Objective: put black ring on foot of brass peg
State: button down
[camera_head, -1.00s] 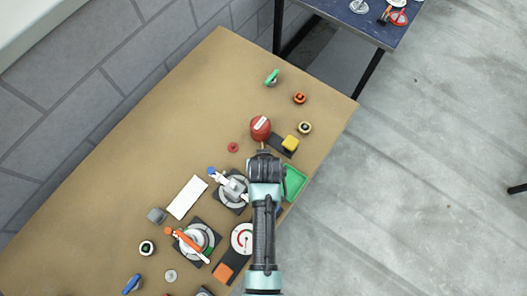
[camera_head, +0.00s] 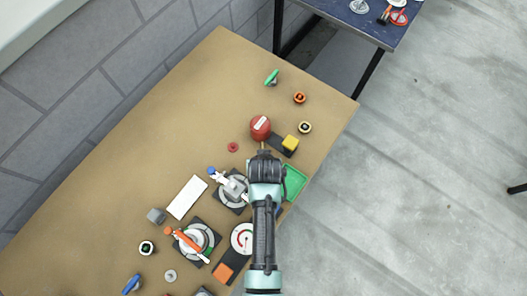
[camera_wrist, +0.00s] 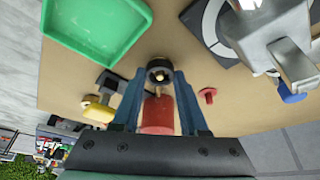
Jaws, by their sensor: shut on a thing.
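The black ring (camera_wrist: 159,69) is between the fingertips of my gripper (camera_wrist: 160,80) in the wrist view. The fingers are shut on it from both sides. The brass peg (camera_wrist: 157,91) shows as a short brass stem just by the ring, in line with a red cylinder (camera_wrist: 157,115). I cannot tell whether the ring is around the peg or only in front of it. In the head view, the red cylinder (camera_head: 260,125) is just beyond my gripper (camera_head: 263,152), with a little brass (camera_head: 262,146) between them. The ring is hidden there by my arm.
A green tray (camera_head: 299,179) is right of my gripper. A yellow block (camera_head: 290,143) on a dark base is close to the red cylinder. The table's far left is clear.

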jog(key=shift+f, duration=0.2)
jog(key=shift+c, duration=0.2)
grip_release()
dwell(0.4)
notch_tip(320, 180, up, 8)
jog(key=p, duration=0.7)
jog(key=shift+f, duration=0.2)
dwell(0.4)
